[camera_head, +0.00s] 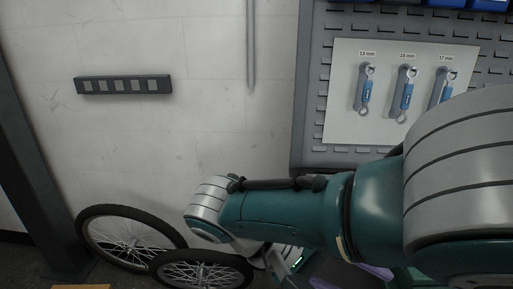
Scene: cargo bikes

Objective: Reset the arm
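My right arm (300,212), teal and silver, comes in from the right edge and reaches across the lower middle of the head view. Its silver joint (210,205) bends down and back under the teal link. What looks like part of my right gripper (284,264) shows low below the arm, beside a small green light. It is mostly hidden by the arm, so I cannot tell whether it is open or shut or holds anything. My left gripper and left arm are not in view.
Two spoked wheels (130,238) stand by the pale wall at lower left. A grey pegboard (312,95) at upper right holds a white panel with three blue-handled wrenches. A dark strip (124,85) is on the wall. A dark post (35,170) stands at left.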

